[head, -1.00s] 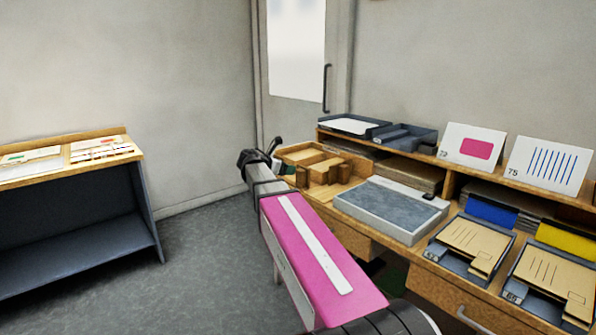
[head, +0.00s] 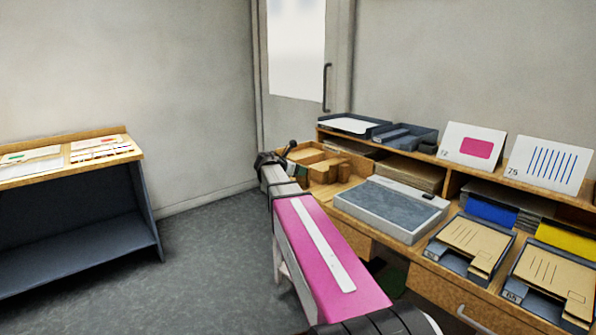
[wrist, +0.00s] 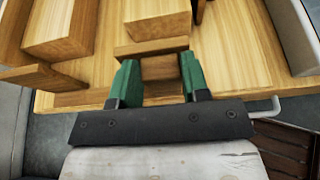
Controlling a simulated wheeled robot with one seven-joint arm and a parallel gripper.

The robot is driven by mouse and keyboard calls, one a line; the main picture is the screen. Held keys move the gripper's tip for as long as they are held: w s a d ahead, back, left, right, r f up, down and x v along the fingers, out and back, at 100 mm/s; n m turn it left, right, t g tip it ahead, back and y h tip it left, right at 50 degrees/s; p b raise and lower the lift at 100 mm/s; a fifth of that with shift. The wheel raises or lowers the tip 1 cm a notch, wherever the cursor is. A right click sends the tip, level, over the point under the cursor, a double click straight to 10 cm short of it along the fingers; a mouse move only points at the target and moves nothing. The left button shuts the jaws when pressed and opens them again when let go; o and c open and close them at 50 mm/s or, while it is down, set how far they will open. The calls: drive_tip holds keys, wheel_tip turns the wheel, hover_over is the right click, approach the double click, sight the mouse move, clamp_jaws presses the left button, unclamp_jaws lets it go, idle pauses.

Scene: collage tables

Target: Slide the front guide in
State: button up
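The front guide appears to be the low wooden bar (wrist: 150,49) at the near side of the wooden jig in the wrist view. A darker wooden face, perhaps its tab, fills much of the gap between my fingers. My gripper (wrist: 160,80) has two green fingertips, held well apart, one on each side of this wood. I cannot tell whether they press on it or only stand beside it.
Larger wooden blocks (wrist: 64,25) stand beyond the bar in the wrist view. A grey-topped device (head: 392,207) sits right of the jig. Folder trays (head: 470,245) lie farther right. A low shelf unit (head: 80,215) stands at left, with open floor before it.

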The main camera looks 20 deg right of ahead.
clamp_jaws()
drive_tip(key=shift+w+d, duration=0.35)
drive_tip(key=shift+d, duration=0.4)
drive_tip(key=shift+w+d, duration=0.3)
drive_tip(key=shift+d, duration=0.45)
drive_tip(key=shift+w+d, duration=0.35)
drive_tip(key=shift+d, duration=0.4)
drive_tip(key=o, duration=1)
unclamp_jaws()
drive_tip(key=v, duration=1.1)
